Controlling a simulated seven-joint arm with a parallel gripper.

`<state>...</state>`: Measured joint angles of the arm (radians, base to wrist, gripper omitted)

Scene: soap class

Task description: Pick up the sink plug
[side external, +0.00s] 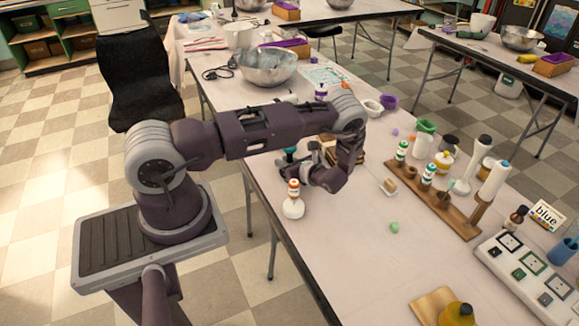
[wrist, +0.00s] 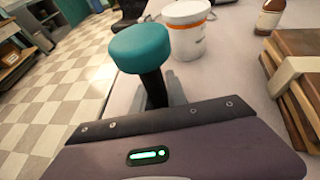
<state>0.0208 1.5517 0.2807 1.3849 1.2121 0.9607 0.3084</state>
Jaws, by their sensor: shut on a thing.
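The sink plug appears to be the teal, round-topped piece (side external: 290,152) at the left edge of the table in the side view. In the wrist view its teal top (wrist: 140,48) stands just ahead of my gripper, above a dark stem. My gripper (side external: 301,162) reaches low over the table and is shut on the plug. The fingertips are mostly hidden in both views, and I cannot tell whether the plug touches the table.
Wooden blocks (wrist: 300,75) stand close on the right in the wrist view, with a white tub (wrist: 187,28) beyond the plug. A white bottle (side external: 293,206) stands near the table edge. A wooden rack (side external: 432,200) of bottles is to the right.

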